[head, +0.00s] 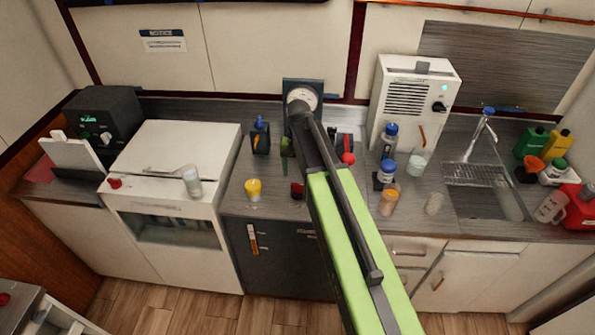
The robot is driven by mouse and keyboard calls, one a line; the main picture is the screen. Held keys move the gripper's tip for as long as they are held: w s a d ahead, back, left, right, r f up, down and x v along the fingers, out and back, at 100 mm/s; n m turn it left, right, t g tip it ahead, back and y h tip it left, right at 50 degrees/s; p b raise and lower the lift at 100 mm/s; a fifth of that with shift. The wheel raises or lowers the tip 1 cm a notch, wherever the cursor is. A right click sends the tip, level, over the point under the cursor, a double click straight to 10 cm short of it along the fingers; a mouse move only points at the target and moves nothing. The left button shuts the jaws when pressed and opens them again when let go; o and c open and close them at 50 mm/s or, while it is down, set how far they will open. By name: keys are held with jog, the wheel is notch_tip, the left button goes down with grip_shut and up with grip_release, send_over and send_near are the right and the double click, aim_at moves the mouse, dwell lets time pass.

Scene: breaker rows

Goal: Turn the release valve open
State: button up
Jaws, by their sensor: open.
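I cannot tell for certain which part is the release valve. A round white gauge (304,96) on a dark blue back plate stands at the rear of the counter, partly covered by my arm. A red round knob (347,158) shows just right of my arm, and a small red part (297,190) shows just left of it. My gripper (299,108) is at the far end of my arm, in front of the gauge in the picture. It is open, with nothing seen in it; its fingers are hard to make out. My arm hides what lies between the two red parts.
A yellow cup (253,189) and a dark blue bottle (260,138) stand left of my arm. Bottles and an orange-lidded jar (388,202) stand to the right, before a white vented unit (415,100). A sink (485,202) is farther right; a white glass-fronted cabinet (170,170) is left.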

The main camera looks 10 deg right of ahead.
notch_tip(320, 180, up, 11)
jog(key=p, duration=0.9)
jog(key=shift+r+p, duration=0.2)
jog(key=shift+p, duration=0.1)
jog(key=b, duration=0.9)
send_near(298, 184)
jog(key=s, duration=0.5)
jog(key=s+f+n+b, duration=0.3)
jog(key=s, duration=0.6)
jog(key=shift+s+a+f+n, duration=0.15)
jog(key=shift+s+f+n, duration=0.1)
jog(key=shift+s+n, duration=0.15)
